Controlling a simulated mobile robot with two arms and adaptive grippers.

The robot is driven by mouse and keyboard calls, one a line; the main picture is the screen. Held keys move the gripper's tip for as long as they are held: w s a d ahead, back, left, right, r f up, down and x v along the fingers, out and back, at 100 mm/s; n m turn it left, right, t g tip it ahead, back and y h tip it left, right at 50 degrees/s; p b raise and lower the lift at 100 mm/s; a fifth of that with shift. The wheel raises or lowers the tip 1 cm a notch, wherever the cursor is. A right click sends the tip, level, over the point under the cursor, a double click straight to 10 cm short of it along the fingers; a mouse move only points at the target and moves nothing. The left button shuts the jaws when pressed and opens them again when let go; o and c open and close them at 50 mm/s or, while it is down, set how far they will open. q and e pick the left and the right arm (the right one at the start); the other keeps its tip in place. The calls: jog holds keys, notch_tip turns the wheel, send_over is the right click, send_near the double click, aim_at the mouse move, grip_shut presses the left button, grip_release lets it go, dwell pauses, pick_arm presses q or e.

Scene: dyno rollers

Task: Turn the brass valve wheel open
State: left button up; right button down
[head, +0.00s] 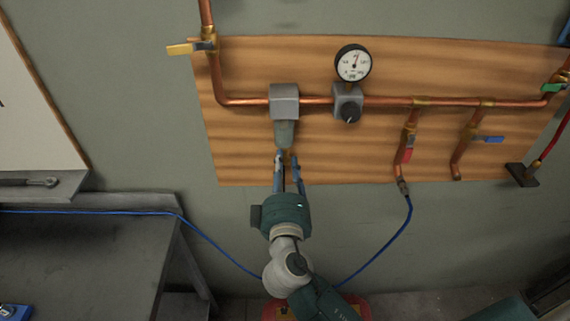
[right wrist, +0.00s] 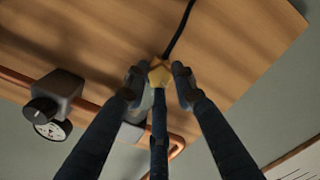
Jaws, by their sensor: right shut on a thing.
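The brass valve wheel (right wrist: 160,75) shows in the right wrist view as a small, angular yellow piece between the fingertips. In the head view only a bit of brass (head: 289,154) shows below the grey unit with a rounded bowl (head: 285,102) on the copper pipe. My right gripper (head: 287,160) reaches up to it from below, and in the right wrist view its fingertips (right wrist: 158,78) close on the wheel from both sides. The fingers hide part of the wheel, so its turn angle cannot be told. My left gripper is not in view.
A pressure gauge (head: 353,63) and a regulator with a black knob (head: 348,103) sit right of the grey unit. Copper branches carry a red lever (head: 408,153) and a blue lever (head: 488,139). A blue hose (head: 385,243) hangs below. A dark bench (head: 80,260) stands at left.

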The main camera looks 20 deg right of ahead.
jog(key=n+p, duration=0.1)
jog(key=n, duration=0.5)
jog(key=n+p, duration=0.1)
jog(key=n, duration=0.5)
jog(key=n+p, duration=0.1)
jog(key=n, duration=0.6)
jog(key=shift+a+f, duration=0.2)
jog(key=shift+f, duration=0.05)
jog(key=shift+f+n, duration=0.1)
jog(key=shift+n, duration=0.2)
jog(key=shift+s+f, duration=0.1)
jog(key=c, duration=1.4)
grip_release()
jog(key=v, duration=1.2)
jog(key=shift+r, duration=0.2)
